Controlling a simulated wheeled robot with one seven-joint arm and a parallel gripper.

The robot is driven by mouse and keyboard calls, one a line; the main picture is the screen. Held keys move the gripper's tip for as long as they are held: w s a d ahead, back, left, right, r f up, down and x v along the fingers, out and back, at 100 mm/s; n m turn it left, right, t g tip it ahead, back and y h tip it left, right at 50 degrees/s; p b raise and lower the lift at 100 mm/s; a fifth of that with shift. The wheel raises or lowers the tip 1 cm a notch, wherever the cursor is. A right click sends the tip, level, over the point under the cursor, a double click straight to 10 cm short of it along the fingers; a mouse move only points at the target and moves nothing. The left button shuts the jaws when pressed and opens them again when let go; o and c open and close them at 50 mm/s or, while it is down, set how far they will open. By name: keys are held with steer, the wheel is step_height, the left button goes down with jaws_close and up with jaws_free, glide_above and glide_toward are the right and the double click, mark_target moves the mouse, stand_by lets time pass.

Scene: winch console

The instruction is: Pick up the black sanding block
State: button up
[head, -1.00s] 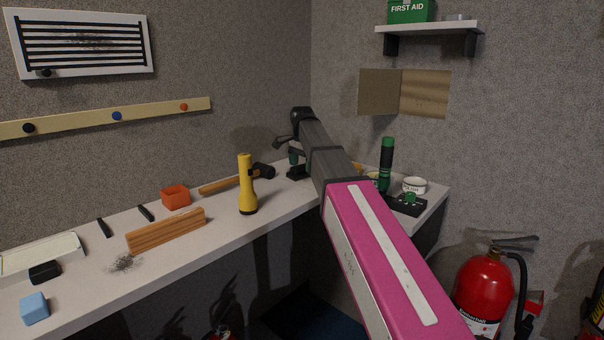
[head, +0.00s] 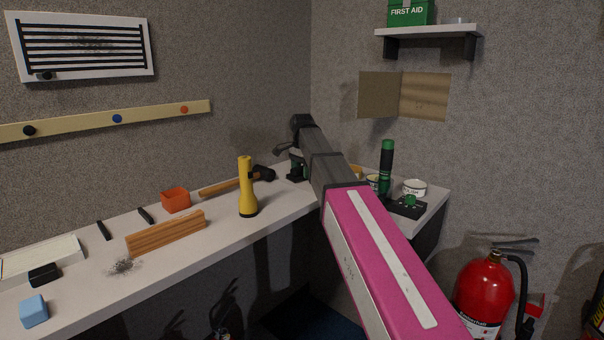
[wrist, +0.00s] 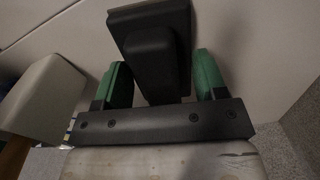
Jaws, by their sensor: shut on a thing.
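The black sanding block (wrist: 152,50) is between the two green fingers of my gripper (wrist: 160,75) in the wrist view. It has a flat dark base and a raised rounded grip, and the fingers close on the grip from both sides. In the head view the block (head: 296,176) is a small dark shape on the far part of the bench. My gripper (head: 298,162) is just above it, partly hidden by my arm. I cannot tell whether the block touches the bench.
A mallet (head: 230,184) lies left of my gripper; its pale head (wrist: 42,95) is close by in the wrist view. A yellow flashlight (head: 247,187) stands nearer. A wooden block (head: 166,233) is left.

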mark_target(300, 167)
steer(key=r, duration=0.4)
steer(key=shift+s+a+r, duration=0.15)
steer(key=shift+s+a, duration=0.1)
steer(key=shift+a, duration=0.1)
steer(key=s+a+r, duration=0.6)
steer(key=s+a, duration=0.1)
steer(key=a, duration=0.1)
steer(key=shift+a+r, duration=0.2)
steer(key=o, duration=0.4)
steer(key=shift+c, duration=0.8)
